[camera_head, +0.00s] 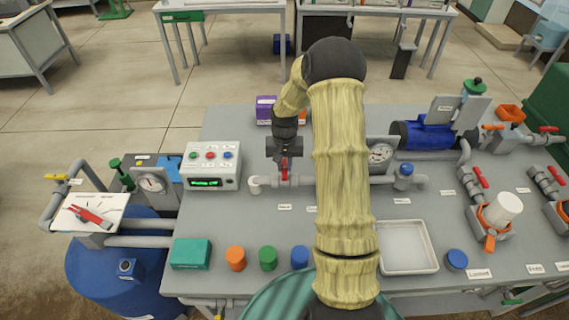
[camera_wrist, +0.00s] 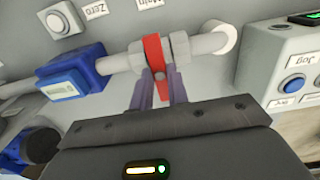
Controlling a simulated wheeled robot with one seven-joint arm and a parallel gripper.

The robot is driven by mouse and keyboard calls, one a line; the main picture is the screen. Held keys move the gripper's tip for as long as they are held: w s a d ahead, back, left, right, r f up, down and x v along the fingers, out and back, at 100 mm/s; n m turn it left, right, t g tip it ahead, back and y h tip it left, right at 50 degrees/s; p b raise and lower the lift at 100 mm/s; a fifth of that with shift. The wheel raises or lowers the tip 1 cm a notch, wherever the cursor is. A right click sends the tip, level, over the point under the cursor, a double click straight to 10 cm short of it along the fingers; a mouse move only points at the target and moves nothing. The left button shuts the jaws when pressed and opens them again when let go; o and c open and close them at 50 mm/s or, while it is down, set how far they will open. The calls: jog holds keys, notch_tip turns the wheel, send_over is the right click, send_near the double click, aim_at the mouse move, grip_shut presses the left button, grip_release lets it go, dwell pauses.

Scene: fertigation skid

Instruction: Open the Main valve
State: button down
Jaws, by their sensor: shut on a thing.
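The Main valve's red handle (camera_head: 285,174) sits on the grey pipe in the middle of the bench, just right of the control box. In the wrist view the red handle (camera_wrist: 153,51) lies crosswise to the pipe (camera_wrist: 206,43). My gripper (camera_head: 285,162) reaches down to it from above, and in the wrist view its two fingers (camera_wrist: 160,80) are shut on the handle's near end, one on each side. The "Main" label (camera_wrist: 150,3) is by the valve, upside down and partly cut off. My fingertips are small and partly hidden in the head view.
The control box (camera_head: 212,166) with coloured buttons stands close left. A purple box (camera_head: 265,109) stands behind. Coloured caps and an empty tray (camera_head: 408,270) are nearer.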

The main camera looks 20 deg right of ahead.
jog(key=shift+r+n, duration=0.1)
jog(key=shift+n, duration=0.4)
jog(key=n+p, duration=0.1)
jog(key=n, duration=0.2)
jog(key=n+p, duration=0.1)
jog(key=n, duration=0.4)
jog(key=shift+p, duration=0.35)
jog(key=n+p, duration=0.1)
jog(key=n, duration=0.3)
jog(key=shift+p, duration=0.3)
jog(key=n+p, duration=0.1)
jog(key=n, duration=0.4)
jog(key=shift+w+p, duration=0.1)
jog(key=shift+p, duration=0.2)
jog(key=c, duration=1.4)
grip_release()
jog(key=shift+o, duration=0.2)
